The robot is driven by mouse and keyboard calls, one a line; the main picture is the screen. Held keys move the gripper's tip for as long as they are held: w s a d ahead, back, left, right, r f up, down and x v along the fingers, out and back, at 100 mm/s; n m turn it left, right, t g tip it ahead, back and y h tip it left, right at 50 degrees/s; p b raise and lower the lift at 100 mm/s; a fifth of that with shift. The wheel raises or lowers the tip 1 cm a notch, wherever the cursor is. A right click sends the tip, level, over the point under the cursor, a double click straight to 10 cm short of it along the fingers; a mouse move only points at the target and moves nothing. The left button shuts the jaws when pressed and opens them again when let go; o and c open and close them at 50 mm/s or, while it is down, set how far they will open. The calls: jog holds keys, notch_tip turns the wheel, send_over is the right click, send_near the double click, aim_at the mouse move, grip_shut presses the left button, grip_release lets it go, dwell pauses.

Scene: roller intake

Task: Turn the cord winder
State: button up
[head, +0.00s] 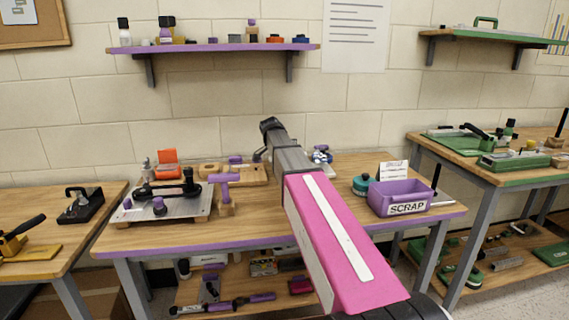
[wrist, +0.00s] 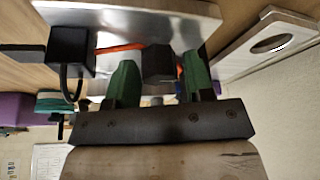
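My gripper shows in the wrist view (wrist: 160,82) with two green fingers apart. A dark block (wrist: 158,62) appears between them with gaps on both sides, so the gripper looks open. Just past the fingers is a metal plate (wrist: 150,14) with a black block (wrist: 72,48), a curved black hook and a thin orange strip (wrist: 120,46). This may be the cord winder; I cannot tell surely. In the head view my pink and grey arm reaches over the purple-edged bench (head: 255,229) and hides the gripper. A small blue-and-white item (head: 322,154) shows partly behind the arm.
Left on the bench stand a metal-plate fixture (head: 165,205), a purple T-shaped piece (head: 225,182), an orange item (head: 167,162) and a wooden board (head: 233,174). Right are a purple SCRAP bin (head: 400,197) and a teal round item (head: 362,185). A shelf (head: 215,47) hangs above.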

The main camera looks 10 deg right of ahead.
jog(key=shift+o, duration=0.5)
